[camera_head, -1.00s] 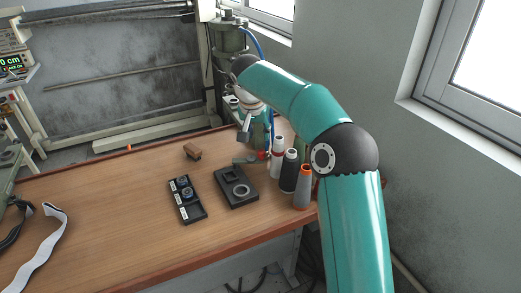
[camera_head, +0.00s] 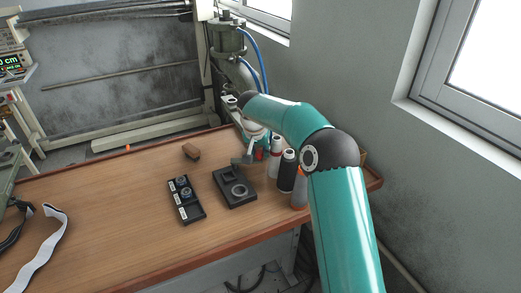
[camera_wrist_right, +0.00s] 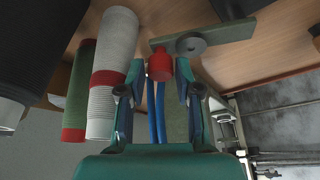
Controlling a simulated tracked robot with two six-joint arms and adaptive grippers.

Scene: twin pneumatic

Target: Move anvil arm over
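The anvil arm looks like a flat grey-green bar with a round disc (camera_wrist_right: 203,41) in the right wrist view. In the head view its plate (camera_head: 242,160) shows low beside the pneumatic press (camera_head: 228,42). A red knob (camera_wrist_right: 160,66) appears beside the bar, with blue hoses beyond. My right gripper (camera_wrist_right: 157,90) is open, its fingers either side of the knob in the picture; contact cannot be told. In the head view the right gripper (camera_head: 251,145) is partly hidden by its own wrist. My left gripper is not in view.
Thread cones (camera_head: 287,170) stand close to the right arm. A white strap (camera_head: 45,240) lies left.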

